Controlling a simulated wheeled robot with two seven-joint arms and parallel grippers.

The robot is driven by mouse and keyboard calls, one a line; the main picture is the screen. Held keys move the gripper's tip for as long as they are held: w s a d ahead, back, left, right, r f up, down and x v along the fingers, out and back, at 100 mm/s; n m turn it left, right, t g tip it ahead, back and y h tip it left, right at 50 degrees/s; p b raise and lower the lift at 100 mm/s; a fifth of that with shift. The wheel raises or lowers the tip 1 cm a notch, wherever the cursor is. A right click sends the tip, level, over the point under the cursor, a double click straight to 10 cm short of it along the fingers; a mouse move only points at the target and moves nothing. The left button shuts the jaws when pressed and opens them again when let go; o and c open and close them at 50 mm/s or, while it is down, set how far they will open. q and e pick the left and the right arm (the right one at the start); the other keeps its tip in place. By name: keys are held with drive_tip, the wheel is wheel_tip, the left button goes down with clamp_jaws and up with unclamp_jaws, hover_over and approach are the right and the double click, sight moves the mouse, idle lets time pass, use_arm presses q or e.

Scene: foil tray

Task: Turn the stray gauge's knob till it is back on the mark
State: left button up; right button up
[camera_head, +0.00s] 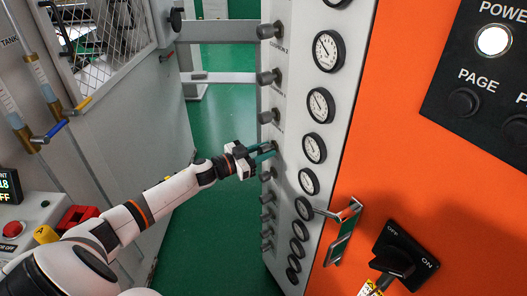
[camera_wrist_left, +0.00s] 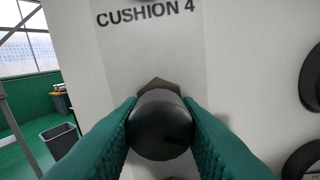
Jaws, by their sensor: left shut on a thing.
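My left gripper (camera_head: 264,152) is shut on a dark round knob (camera_wrist_left: 160,124) on the white gauge panel (camera_head: 290,110). In the left wrist view its green padded fingers press on both sides of the knob, under the label "CUSHION 4" (camera_wrist_left: 146,14). In the head view this knob is largely hidden by the fingers. A column of round white gauges with black rims, one of them (camera_head: 314,148) at about the gripper's height, runs beside the knobs. The needles are too small to compare surely. My right gripper is not in view.
Other knobs (camera_head: 268,77) sit close above and below in the same column. A metal handle (camera_head: 342,230) sticks out from the orange cabinet (camera_head: 420,150) at the right. A grey mesh-topped cabinet (camera_head: 135,115) stands left. Green floor (camera_head: 222,120) shows between.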

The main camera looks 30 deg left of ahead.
use_arm(q)
drive_tip(key=m, duration=0.4)
drive_tip(key=shift+m+b, duration=0.3)
drive_tip(key=shift+b, duration=0.05)
drive_tip(key=m+b, duration=0.1)
drive_tip(key=m, duration=0.3)
drive_tip(key=shift+a, duration=0.1)
drive_tip(key=shift+m, duration=0.4)
drive_tip(key=o, duration=1)
